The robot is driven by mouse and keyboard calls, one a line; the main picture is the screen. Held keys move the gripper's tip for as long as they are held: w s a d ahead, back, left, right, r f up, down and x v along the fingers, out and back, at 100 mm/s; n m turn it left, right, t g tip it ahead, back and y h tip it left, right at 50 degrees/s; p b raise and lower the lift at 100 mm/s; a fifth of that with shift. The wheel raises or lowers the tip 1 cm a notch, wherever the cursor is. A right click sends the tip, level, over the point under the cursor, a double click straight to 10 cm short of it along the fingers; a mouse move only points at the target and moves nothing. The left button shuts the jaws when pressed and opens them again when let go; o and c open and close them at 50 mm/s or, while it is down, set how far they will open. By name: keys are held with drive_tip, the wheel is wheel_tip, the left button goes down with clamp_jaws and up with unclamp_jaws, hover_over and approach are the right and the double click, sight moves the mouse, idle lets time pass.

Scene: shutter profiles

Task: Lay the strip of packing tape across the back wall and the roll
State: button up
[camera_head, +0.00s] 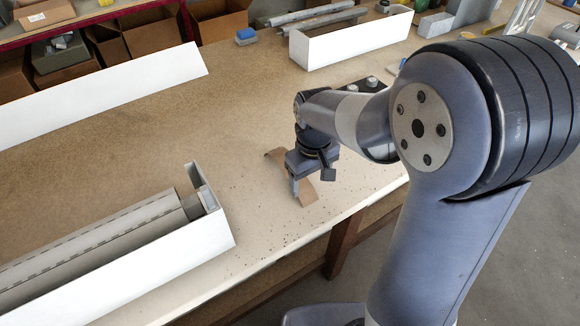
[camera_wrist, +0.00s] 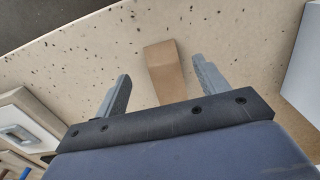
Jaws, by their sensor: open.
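The strip of packing tape (camera_head: 306,193) is brown and bowed, near the table's front edge; my gripper hides its middle, and its far end shows behind. My gripper (camera_head: 297,186) points down over it. In the wrist view the tape (camera_wrist: 164,75) lies between the two spread fingers of my gripper (camera_wrist: 157,72), with gaps on both sides. A grey slatted roll (camera_head: 110,238) lies in the white open box (camera_head: 165,275) at lower left. The box's back wall is not clearly visible, mostly hidden by the roll. A white panel (camera_wrist: 302,75) shows at right in the wrist view.
A long white panel (camera_head: 100,92) stands at the upper left. Another white box (camera_head: 350,42) with grey profiles stands at the back. A blue block (camera_head: 245,34) lies nearby, and dark gear with knobs (camera_head: 371,82) stands behind my arm. The middle of the table is clear.

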sight(310, 200)
drive_tip(key=f, duration=0.4)
drive_tip(key=shift+s+d+f, duration=0.1)
drive_tip(key=shift+s+d, duration=0.1)
drive_tip(key=shift+s, duration=0.2)
drive_tip(key=shift+f, duration=0.6)
drive_tip(key=shift+c, duration=0.3)
drive_tip(key=c, duration=1)
